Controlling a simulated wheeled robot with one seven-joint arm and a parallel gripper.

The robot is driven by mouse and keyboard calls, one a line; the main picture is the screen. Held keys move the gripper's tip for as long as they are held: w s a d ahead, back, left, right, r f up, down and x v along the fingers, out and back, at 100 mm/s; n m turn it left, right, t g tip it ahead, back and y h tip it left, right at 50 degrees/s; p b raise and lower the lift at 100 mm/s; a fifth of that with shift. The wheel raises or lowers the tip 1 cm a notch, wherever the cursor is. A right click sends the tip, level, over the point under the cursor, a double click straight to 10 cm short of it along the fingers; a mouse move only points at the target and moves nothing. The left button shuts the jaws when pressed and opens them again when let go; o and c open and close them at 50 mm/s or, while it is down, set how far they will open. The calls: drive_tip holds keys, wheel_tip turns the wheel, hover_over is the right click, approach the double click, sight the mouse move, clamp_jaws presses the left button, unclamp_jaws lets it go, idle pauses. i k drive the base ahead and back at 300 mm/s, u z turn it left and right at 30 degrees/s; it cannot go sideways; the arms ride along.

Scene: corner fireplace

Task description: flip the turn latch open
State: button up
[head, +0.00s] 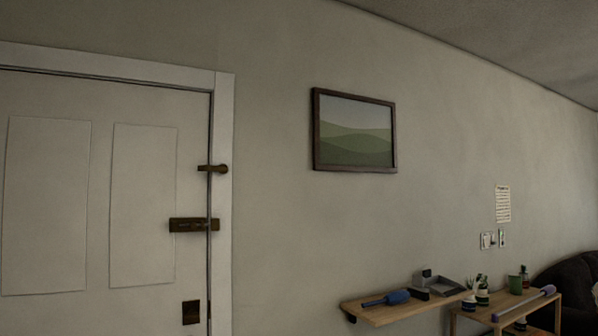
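A white panelled door (60,200) stands at the left, closed against its white frame (222,130). A dark brass turn latch (212,168) lies level across the gap between the door edge and the frame, at the upper part of the visible door. Below it, a brass sliding bolt (190,225) is fixed at the door's edge and reaches over to the frame. My gripper is not in view.
A dark plate (191,312) is on the door's lower edge. A framed picture (354,131) hangs on the wall. A wooden shelf (385,314) holds a blue-handled tool (388,298) and a grey tray (440,286). A small table (490,313) and dark sofa (570,280) stand at right.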

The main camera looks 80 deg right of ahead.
sight(207, 167)
drive_tip(key=z, duration=2.5)
drive_tip(key=k, duration=0.6)
drive_tip(key=z, duration=0.45)
drive_tip(key=i, duration=1.65)
drive_tip(key=u, duration=1.5)
drive_tip(key=i, duration=0.85)
drive_tip(key=u, duration=0.95)
